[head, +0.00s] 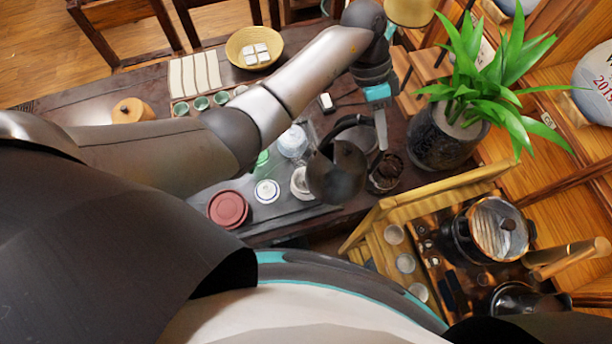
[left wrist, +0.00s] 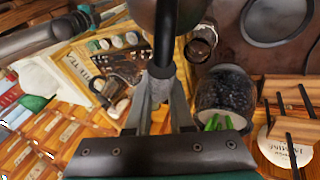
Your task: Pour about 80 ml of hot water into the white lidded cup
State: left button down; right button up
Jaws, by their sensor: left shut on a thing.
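My left gripper (head: 380,128) reaches over from the upper right and is shut on the dark handle of a kettle (head: 337,172). In the left wrist view the black handle (left wrist: 162,52) stands between the fingers (left wrist: 160,112), with part of the kettle body at the top edge. The kettle hangs above the right end of the tea tray; its exact tilt is hard to tell. A white cup (head: 299,183), probably the lidded one, stands just left of the kettle, partly hidden by it. Whether its lid is on, and any water, I cannot see. My right gripper is not in view.
A small white round piece (head: 267,191), a dark red round container (head: 228,209) and a clear glass vessel (head: 293,142) are close by. A potted plant (head: 447,135) stands to the right. A wooden side stand (head: 395,262) holds cups and a pot (head: 495,230).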

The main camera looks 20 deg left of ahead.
pick_arm(q)
jog(key=shift+w+d+r+n+t+y+b, duration=0.15)
jog(key=shift+w+d+t+y+b, duration=0.15)
jog(key=shift+w+d+y, duration=0.35)
jog(key=shift+w+d+r+n+t+y+b, duration=0.1)
jog(key=shift+w+d+n+t+y+b, duration=0.15)
jog(key=shift+w+y, duration=0.55)
jog(key=shift+s, duration=0.1)
